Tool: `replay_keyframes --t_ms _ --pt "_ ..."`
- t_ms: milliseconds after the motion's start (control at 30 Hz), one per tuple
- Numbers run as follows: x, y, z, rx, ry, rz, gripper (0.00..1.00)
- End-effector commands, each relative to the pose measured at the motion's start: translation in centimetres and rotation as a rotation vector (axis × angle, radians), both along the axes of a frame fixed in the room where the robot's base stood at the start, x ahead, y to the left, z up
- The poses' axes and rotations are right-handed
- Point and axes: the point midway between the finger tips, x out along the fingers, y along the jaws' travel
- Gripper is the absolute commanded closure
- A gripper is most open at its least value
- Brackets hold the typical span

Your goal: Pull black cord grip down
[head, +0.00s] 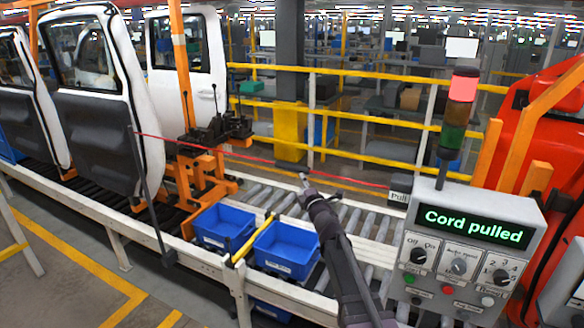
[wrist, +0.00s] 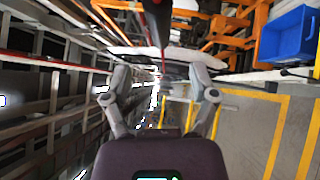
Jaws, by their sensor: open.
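A long thin black cord (head: 150,200) hangs down in front of the car doors, with a black grip (head: 168,258) at its lower end beside the conveyor's front rail. A thin red line (head: 230,152) runs from near the cord's top across to the control box. My gripper (head: 304,180) is over the conveyor rollers, to the right of the grip and apart from it in the head view. In the wrist view my gripper (wrist: 160,78) is open and empty, its fingers spread. A dark pointed piece (wrist: 157,22) enters there from the top; I cannot tell if it is the grip.
The control box (head: 470,232) reads "Cord pulled", under a stack light (head: 462,105) glowing red on top. Blue bins (head: 287,250) sit on the conveyor left of my arm. Orange fixtures (head: 205,180) and white doors (head: 95,110) stand at left. Yellow railing (head: 380,78) runs behind.

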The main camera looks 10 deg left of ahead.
Motion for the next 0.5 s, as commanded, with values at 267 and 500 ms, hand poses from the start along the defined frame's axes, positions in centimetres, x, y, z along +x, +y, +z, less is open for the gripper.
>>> replay_keyframes --t_ms 267,500 --pt "4.2 1.9 0.7 0.0 0.001 -0.001 0.25" --pt "7.3 3.3 1.2 0.0 0.001 -0.002 0.25"
